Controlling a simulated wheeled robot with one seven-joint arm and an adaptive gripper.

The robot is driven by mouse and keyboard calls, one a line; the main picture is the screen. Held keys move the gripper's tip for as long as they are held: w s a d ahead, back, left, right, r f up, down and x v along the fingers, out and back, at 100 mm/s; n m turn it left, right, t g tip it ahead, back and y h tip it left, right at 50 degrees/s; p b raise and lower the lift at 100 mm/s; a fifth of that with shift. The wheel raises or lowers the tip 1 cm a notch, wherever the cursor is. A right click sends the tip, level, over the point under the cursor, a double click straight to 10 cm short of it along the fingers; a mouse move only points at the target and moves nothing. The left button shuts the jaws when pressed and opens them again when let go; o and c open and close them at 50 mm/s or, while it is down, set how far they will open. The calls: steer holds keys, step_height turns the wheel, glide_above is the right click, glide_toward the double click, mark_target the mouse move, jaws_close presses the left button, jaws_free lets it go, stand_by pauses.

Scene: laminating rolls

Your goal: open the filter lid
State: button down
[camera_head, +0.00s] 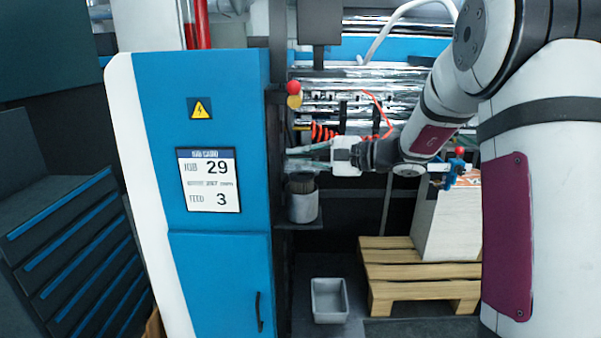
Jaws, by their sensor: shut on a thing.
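A pale canister (303,208) with a dark lid (300,184) stands on a small shelf beside the blue cabinet, and it looks like the filter and its lid. My gripper (297,160) reaches in from the right, roughly level, just above the dark lid and close to the cabinet's side. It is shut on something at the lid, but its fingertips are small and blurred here. I cannot make out the exact grip. The lid appears to sit on the canister.
The blue cabinet (215,130) with a job display stands directly left of my gripper. Below are a grey bin (329,314) and a wooden pallet (415,291) carrying a pale stack (448,225).

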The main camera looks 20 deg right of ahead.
steer(key=w+r+m, duration=0.1)
steer(key=w+d+r+m+g+b, duration=0.1)
steer(key=w, duration=0.1)
steer(key=w+r+m+g, duration=0.1)
steer(key=shift+w+d, duration=0.2)
steer(key=shift+w, duration=0.15)
steer(key=w+m+b, duration=0.1)
steer(key=w, duration=0.1)
steer(key=w+d+m+g+b, duration=0.1)
steer(key=w, duration=0.1)
steer(key=w+d+m+g+b, duration=0.1)
steer(key=m+b, duration=0.1)
steer(key=shift+w+r, duration=0.4)
steer(key=shift+w+d+f+b, duration=0.1)
steer(key=shift+w+d+b, duration=0.15)
steer(key=shift+w, duration=0.45)
steer(key=shift+w+d+f+b, duration=0.15)
steer(key=shift+w+b, duration=0.15)
steer(key=shift+w, duration=0.4)
steer(key=c, duration=1.8)
jaws_free()
steer(key=shift+w+a, duration=0.1)
steer(key=v, duration=1.2)
steer(key=shift+w+r, duration=0.1)
steer(key=shift+r, duration=0.05)
